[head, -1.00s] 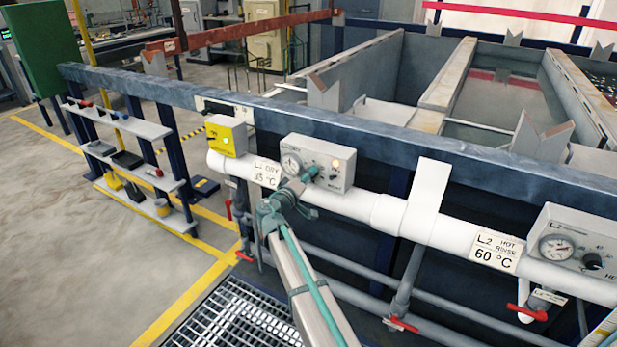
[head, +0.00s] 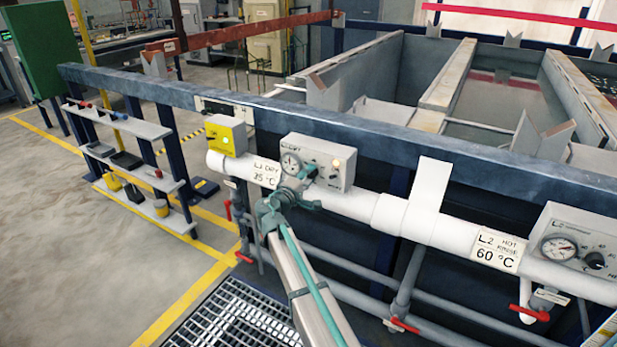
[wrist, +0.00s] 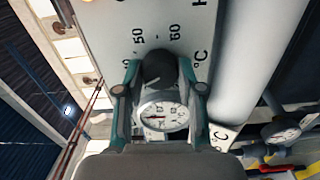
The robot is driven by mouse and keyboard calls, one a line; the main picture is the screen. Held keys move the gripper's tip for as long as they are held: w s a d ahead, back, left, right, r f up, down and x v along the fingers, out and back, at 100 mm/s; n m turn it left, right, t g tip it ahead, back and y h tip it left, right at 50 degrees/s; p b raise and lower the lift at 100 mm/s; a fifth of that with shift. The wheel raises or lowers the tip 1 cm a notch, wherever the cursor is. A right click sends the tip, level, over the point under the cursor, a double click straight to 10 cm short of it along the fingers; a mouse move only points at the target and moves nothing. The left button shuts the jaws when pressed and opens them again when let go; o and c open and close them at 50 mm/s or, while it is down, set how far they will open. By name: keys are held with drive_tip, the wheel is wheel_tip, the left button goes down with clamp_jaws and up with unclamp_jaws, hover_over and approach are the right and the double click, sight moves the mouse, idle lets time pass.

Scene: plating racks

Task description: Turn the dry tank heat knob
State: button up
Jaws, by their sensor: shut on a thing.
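The dry tank control box (head: 340,153) is a pale grey box on the white pipe, with a round gauge and a small glowing lamp on its face. In the head view my gripper (head: 307,172) is at the front of this box and hides its knob. In the wrist view the dark round heat knob (wrist: 157,66) sits between the two teal fingers of my gripper (wrist: 160,70), which is shut on it. Printed numbers, including 50 and 60, surround the knob. The dial gauge (wrist: 162,116) shows just below it, between the fingers.
A yellow box (head: 226,136) stands left of the dry box. The hot rinse control box (head: 578,240) is at the far right. A blue rail (head: 400,135) runs behind the boxes. Red-handled valves (head: 405,325) and pipes lie below. A shelf rack (head: 130,160) stands at left.

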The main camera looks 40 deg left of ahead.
drive_tip(key=shift+n, duration=0.4)
drive_tip(key=o, duration=1.1)
drive_tip(key=shift+o, duration=0.2)
drive_tip(key=s+d, duration=0.2)
drive_tip(key=s, duration=1)
